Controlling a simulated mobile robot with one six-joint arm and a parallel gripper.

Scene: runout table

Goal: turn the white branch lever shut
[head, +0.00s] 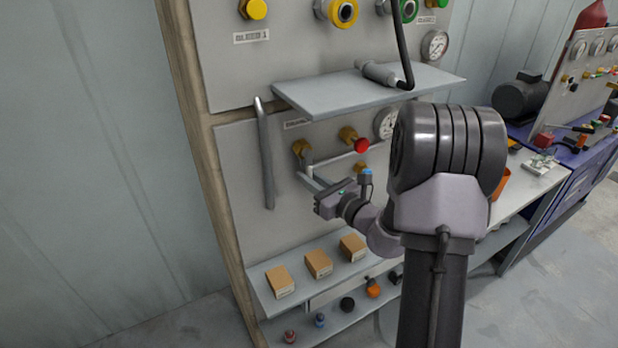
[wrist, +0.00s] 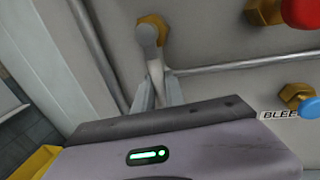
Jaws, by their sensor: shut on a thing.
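The white branch lever (wrist: 155,68) hangs from a brass fitting (wrist: 153,24) on the grey panel. In the wrist view its upper end is rounded and its lower part runs down between my fingers. My gripper (wrist: 158,95) is shut on the lever, with one finger on each side. In the head view the lever (head: 308,157) shows small below its brass fitting (head: 300,146), and my gripper (head: 313,180) reaches it from below right. The lever's lower end is hidden by the gripper body.
A red knob (head: 361,145) on brass and a blue knob (head: 366,176) are close to the right. A thin pipe (head: 340,158) runs beside the lever. A grey bar (head: 265,155) hangs at left. A shelf (head: 365,92) juts out above; boxes (head: 318,263) stand below.

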